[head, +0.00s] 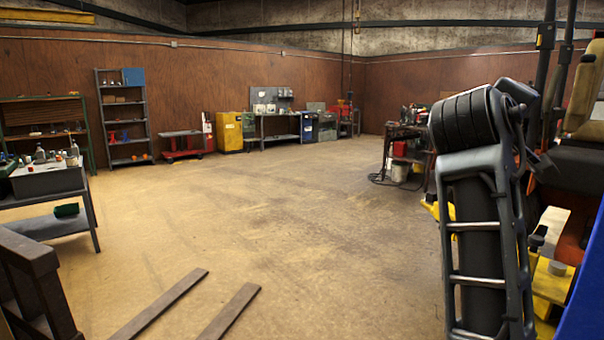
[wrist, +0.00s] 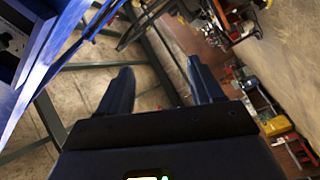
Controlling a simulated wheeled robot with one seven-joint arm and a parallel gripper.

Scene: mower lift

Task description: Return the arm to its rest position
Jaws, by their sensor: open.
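My gripper (wrist: 159,68) shows in the wrist view with its two dark fingers spread wide apart. Nothing is held between them; floor and grey-green bars show beyond. In the wrist view the room appears strongly tilted. A blue panelled structure (wrist: 75,25) is at the upper left, beside the left finger in the picture; I cannot tell the gap between them. The gripper cannot be made out in the head view. There, a dark ribbed, caged structure (head: 480,210) fills the right foreground; I cannot tell whether it is part of my arm.
A machine with a tan seat (head: 582,90) stands at the right edge, with blue and yellow parts nearby. A grey workbench (head: 45,180) is at the left. Shelves (head: 125,115) and a yellow cabinet (head: 229,132) line the far wall. The middle floor is clear.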

